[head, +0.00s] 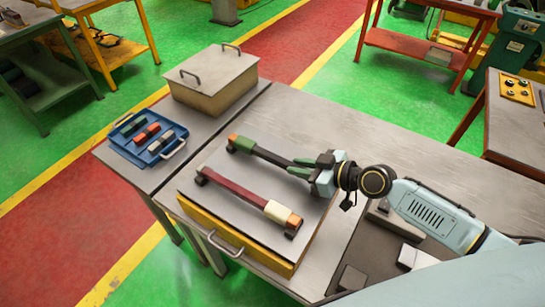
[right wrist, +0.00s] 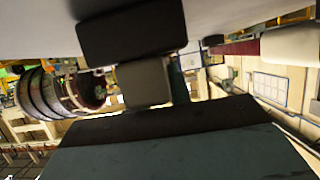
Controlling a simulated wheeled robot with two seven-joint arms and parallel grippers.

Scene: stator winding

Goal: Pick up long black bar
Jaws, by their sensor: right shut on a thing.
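The long black bar (head: 273,156) lies along the far side of the grey plate in the head view. Its left end has a green block and an orange tip. My right gripper (head: 308,169) is shut on the bar near its right end, hiding part of that end. In the right wrist view, dark finger pads (right wrist: 165,120) fill the near view around a small grey-brown block; the bar cannot be made out clearly there. I cannot tell whether the bar is lifted off the plate. My left gripper is not in view.
A dark red bar (head: 240,193) with a cream and orange right end lies nearer on the plate (head: 215,212). A blue tray (head: 167,156) of small coloured blocks and a lidded box (head: 212,78) stand at left. The table (head: 330,118) behind the bars is clear.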

